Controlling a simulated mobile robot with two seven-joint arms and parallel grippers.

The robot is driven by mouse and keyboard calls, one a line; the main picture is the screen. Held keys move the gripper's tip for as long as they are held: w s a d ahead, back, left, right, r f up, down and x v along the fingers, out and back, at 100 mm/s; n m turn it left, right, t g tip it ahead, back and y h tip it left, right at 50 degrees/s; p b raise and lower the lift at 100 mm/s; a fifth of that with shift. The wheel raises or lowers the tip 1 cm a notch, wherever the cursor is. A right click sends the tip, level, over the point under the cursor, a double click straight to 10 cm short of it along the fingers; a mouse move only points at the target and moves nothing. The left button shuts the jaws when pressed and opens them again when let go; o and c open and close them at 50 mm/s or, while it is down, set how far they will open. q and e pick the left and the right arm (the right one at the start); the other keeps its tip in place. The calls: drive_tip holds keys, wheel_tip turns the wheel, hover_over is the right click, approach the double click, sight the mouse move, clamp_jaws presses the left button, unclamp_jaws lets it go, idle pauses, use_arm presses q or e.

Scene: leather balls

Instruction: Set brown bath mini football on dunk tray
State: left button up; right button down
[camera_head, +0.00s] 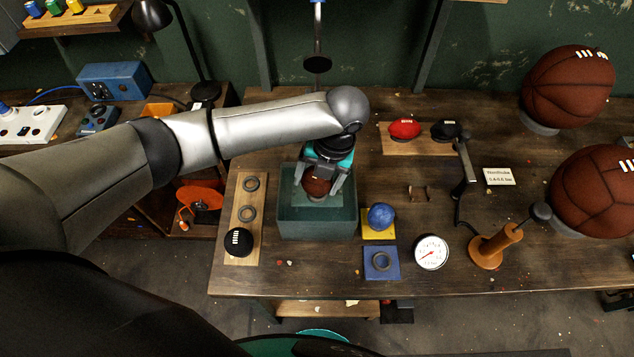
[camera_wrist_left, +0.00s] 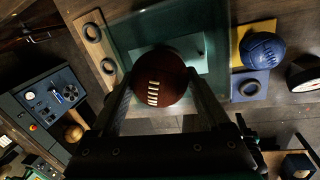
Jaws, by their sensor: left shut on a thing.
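A small brown football with white laces (camera_head: 317,187) is between the fingers of my left gripper (camera_head: 322,180). It also shows in the left wrist view (camera_wrist_left: 160,82), with a finger on each side. The gripper points down into the open green bath (camera_head: 287,224) on the workbench. A pale flat tray (camera_head: 325,202) lies inside the bath, under the ball; it also shows in the left wrist view (camera_wrist_left: 206,63). The gripper hides part of the tray, and I cannot tell whether the ball touches it. My right gripper is not in view.
Left of the bath is a wooden board with two rings (camera_head: 247,214) and a black ball (camera_head: 239,242). Right of it are a blue ball (camera_head: 381,217) on a yellow pad, a blue pad with a ring (camera_head: 381,262) and a dial (camera_head: 431,252). Large brown balls (camera_head: 568,86) stand far right.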

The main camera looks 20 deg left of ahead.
use_arm(q)
drive_tip(key=shift+f, duration=0.7)
drive_tip(key=shift+f, duration=0.15)
drive_tip(key=o, duration=1.3)
drive_tip(key=v, duration=1.2)
drive_tip(key=shift+r, duration=0.25)
